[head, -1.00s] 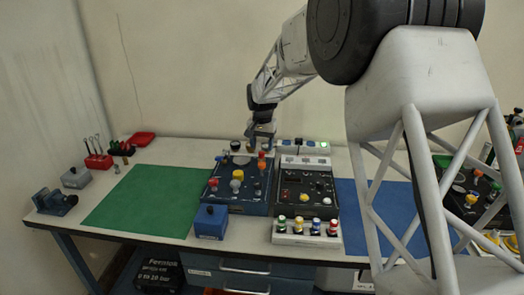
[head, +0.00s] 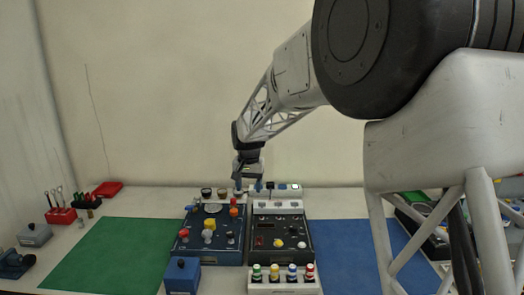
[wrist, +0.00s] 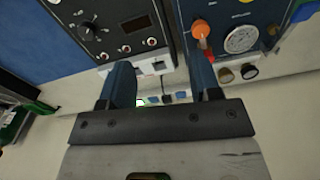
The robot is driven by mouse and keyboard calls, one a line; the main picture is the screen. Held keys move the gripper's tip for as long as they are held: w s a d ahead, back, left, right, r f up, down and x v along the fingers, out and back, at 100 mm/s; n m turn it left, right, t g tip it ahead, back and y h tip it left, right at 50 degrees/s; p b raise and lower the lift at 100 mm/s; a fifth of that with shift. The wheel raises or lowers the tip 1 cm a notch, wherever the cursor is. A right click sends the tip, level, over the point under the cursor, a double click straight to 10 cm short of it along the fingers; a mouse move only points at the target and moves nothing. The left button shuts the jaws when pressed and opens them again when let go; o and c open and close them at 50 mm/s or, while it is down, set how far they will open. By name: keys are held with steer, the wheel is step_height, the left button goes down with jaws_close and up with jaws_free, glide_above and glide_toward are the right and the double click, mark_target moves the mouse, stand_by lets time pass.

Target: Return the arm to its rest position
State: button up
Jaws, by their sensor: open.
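My gripper (head: 253,186) hangs from my arm above the back edge of the two panels, fingers pointing down. In the wrist view its two dark blue fingers (wrist: 163,85) are apart with nothing held between them. Below and around it are the blue oxygen panel (head: 197,245) with coloured knobs and a round gauge, and the black panel (head: 292,252) with a small display. They also show in the wrist view, the black panel (wrist: 148,48) at left and the blue panel (wrist: 217,13) at right.
A green mat (head: 100,262) lies left and a blue mat (head: 345,262) right. A blue box (head: 181,277) and a row of coloured-cap bottles (head: 283,275) stand in front. A red tool holder (head: 61,216) and red tray (head: 107,189) are at far left. Air above the table is free.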

steer(key=s+d+r+t, duration=0.1)
steer(key=s+d+r, duration=0.3)
steer(key=s+d, duration=0.6)
steer(key=s+d+r, duration=0.4)
steer(key=s+d, duration=0.2)
steer(key=s, duration=0.8)
steer(key=s+d+f, duration=0.2)
steer(key=s, duration=0.6)
steer(key=s+d+f, duration=0.1)
steer(key=s+d, duration=0.1)
steer(key=s, duration=0.6)
steer(key=s+d+f+n+t, duration=0.1)
steer(key=s+d+f, duration=0.1)
steer(key=s, duration=0.5)
steer(key=shift+s+d+f, duration=0.3)
steer(key=shift+s+d, duration=0.1)
steer(key=shift+d, duration=0.2)
steer(key=shift+o, duration=0.2)
